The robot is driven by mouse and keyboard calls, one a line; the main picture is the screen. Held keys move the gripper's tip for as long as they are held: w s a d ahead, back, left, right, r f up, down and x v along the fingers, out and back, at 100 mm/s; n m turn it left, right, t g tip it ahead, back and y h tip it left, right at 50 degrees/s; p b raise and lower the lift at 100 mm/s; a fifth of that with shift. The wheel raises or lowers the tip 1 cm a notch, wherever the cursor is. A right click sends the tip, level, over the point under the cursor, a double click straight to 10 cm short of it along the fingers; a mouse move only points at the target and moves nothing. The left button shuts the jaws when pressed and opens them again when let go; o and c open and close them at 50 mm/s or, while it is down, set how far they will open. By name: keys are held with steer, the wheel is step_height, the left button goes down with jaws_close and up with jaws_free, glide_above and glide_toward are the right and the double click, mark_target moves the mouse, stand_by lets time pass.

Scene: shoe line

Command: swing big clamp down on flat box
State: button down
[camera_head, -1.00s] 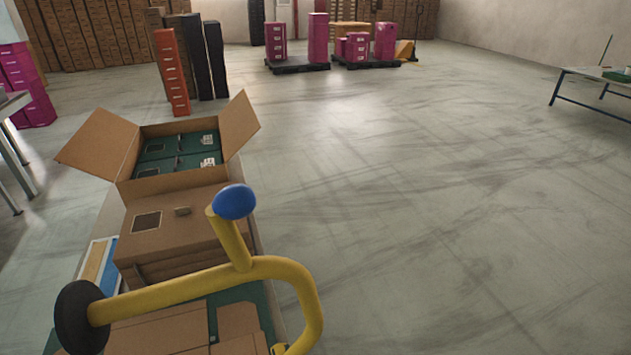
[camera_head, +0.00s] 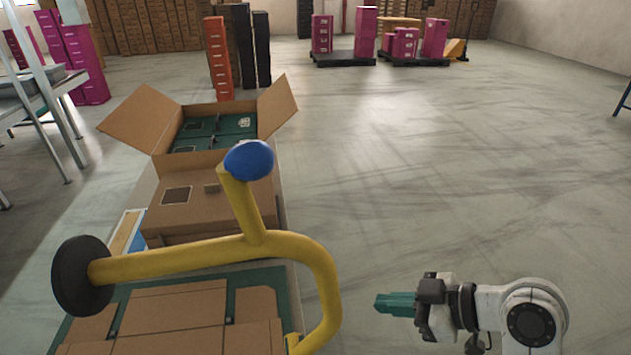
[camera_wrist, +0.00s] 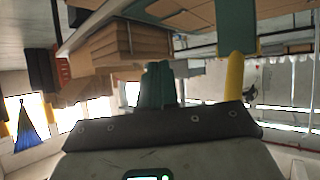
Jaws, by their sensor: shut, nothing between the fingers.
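The big clamp is a bent yellow tube (camera_head: 185,262) with a black round pad at its left end and a blue knob (camera_head: 249,160) on a short upright stub. In the head view its arm stands raised across the flat box. The flat box (camera_head: 165,312) is an unfolded brown cardboard blank on a green board (camera_head: 284,285) at the bottom left. My gripper (camera_head: 380,304) is at the lower right, its teal fingers shut and empty, pointing left, apart from the clamp's bend. The wrist view shows the fingers (camera_wrist: 157,88) and a yellow tube (camera_wrist: 234,75) to their right.
A closed brown carton (camera_head: 222,207) and an open carton (camera_head: 150,118) with green boxes stand beyond the clamp. A metal table (camera_head: 45,90) is at the left. Pink boxes on dark pallets (camera_head: 343,58) stand far back. The floor at the right is clear.

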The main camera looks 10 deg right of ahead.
steer(key=w+r+n+y+b, duration=0.3)
steer(key=r+n+y, duration=0.3)
steer(key=r+n, duration=0.7)
steer(key=s+r+n+g+y+b, duration=0.1)
steer(key=s+r+n+g, duration=0.2)
steer(key=r, duration=0.6)
steer(key=s+r+n+g+y+b, duration=0.2)
steer(key=s+r+n+g, duration=0.1)
steer(key=r+n, duration=0.5)
steer(key=shift+s+r+g+y, duration=0.3)
steer(key=shift+s+r, duration=0.2)
steer(key=shift+s, duration=0.35)
steer(key=shift+a, duration=0.15)
steer(key=shift+w+a+r+p, duration=0.15)
steer(key=shift+a+p, duration=0.4)
steer(key=shift+a, duration=1.75)
steer(key=shift+a+r+p, duration=0.2)
steer(key=shift+a+p, duration=0.35)
steer(key=shift+a, duration=1.75)
steer(key=shift+w+a+r+p, duration=0.15)
steer(key=shift+a+p, duration=0.4)
steer(key=shift+a, duration=1.75)
steer(key=shift+s, duration=0.1)
